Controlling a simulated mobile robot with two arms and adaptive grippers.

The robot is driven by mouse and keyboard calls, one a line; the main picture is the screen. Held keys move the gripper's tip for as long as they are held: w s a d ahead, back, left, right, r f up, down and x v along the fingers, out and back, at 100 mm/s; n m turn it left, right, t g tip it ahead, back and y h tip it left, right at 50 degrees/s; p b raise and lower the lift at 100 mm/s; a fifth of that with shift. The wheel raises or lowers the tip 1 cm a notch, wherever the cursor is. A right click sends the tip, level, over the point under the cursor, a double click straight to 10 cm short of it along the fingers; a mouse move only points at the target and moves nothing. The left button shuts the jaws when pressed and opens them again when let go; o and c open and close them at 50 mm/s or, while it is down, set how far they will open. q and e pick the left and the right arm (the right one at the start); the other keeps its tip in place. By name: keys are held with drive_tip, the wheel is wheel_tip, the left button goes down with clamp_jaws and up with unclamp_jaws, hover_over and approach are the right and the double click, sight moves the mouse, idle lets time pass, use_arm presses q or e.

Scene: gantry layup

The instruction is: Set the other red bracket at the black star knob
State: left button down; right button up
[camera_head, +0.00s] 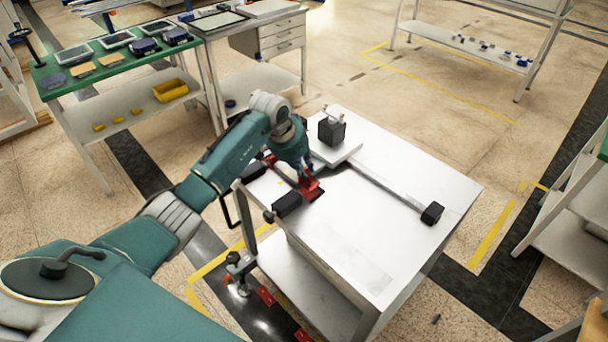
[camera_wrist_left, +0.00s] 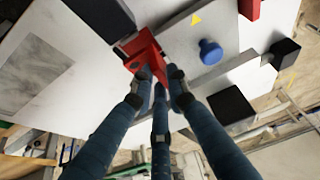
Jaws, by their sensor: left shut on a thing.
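My left gripper (camera_head: 303,172) is over the near left part of the white table and shut on a red bracket (camera_head: 312,189). In the left wrist view the gripper's fingers (camera_wrist_left: 161,82) close on this red bracket (camera_wrist_left: 146,50), beside a black block (camera_wrist_left: 103,14). In the head view that black block (camera_head: 287,204) is at the table's near left edge. I cannot tell whether the bracket touches the table or the block. Another red bracket (camera_head: 269,159) is farther back, partly hidden by my arm; red also shows in the wrist view (camera_wrist_left: 250,8). I cannot identify the black star knob with certainty.
The white table (camera_head: 400,185) has free room at its front right. A rail (camera_head: 385,183) ends in a black block (camera_head: 432,213). A black cube (camera_head: 332,131) stands on a raised plate. A blue knob (camera_wrist_left: 210,52) shows near the held bracket.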

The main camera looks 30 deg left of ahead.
use_arm(q)
drive_tip(key=shift+f, duration=1.65)
drive_tip(key=shift+f, duration=0.1)
drive_tip(key=c, duration=1.7)
unclamp_jaws()
drive_tip(key=shift+s+a+r, duration=0.1)
drive_tip(key=shift+s+r, duration=0.05)
drive_tip(key=shift+r, duration=0.35)
drive_tip(key=b+v, duration=0.1)
drive_tip(key=v, duration=1)
drive_tip(key=shift+r, duration=0.1)
